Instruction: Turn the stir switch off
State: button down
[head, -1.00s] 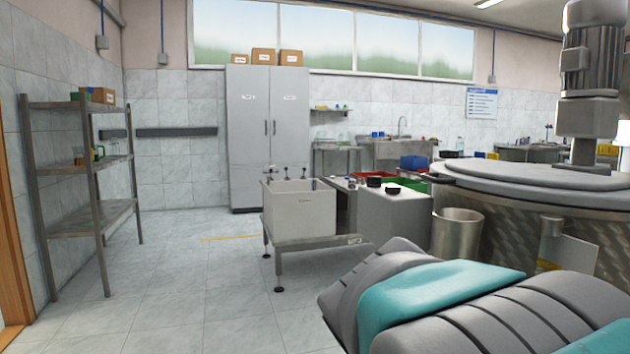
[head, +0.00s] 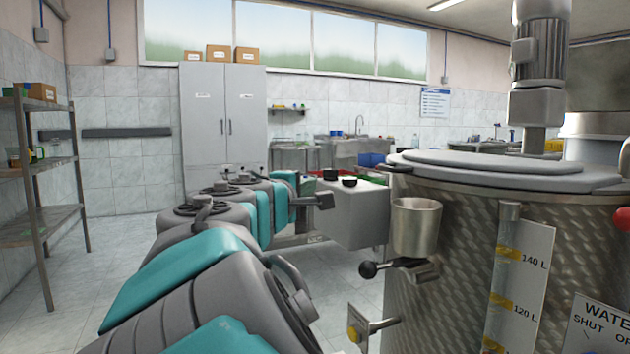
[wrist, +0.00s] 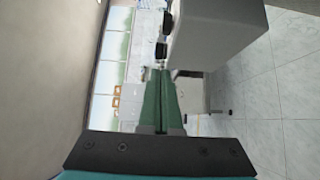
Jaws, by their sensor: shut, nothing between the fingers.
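No part in view is clearly marked as the stir switch, so I cannot tell which it is. A grey box (head: 350,215) carries two black round knobs, a left one (head: 330,174) and a right one (head: 348,181). Black parts on the box also show in the wrist view (wrist: 161,50). My gripper (wrist: 160,72) has green fingers that are shut with nothing between them. In the head view my gripper (head: 322,200) is in front of the box's left end; whether it touches is unclear.
A large steel vat (head: 450,255) with a grey lid stands right of the box. A steel cup (head: 416,228) and a black-ball lever (head: 370,269) stick out from its side. A shelf rack (head: 40,165) stands left.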

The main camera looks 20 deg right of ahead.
aim_at(337, 184)
jog(key=x, duration=1.4)
jog(key=shift+r, duration=0.1)
jog(key=shift+s, duration=0.1)
jog(key=shift+s+d+n+t+y+b, duration=0.2)
jog(key=shift+d+n+t+y+b, duration=0.3)
jog(key=shift+n+t+y+b, duration=0.25)
jog(key=shift+d, duration=0.25)
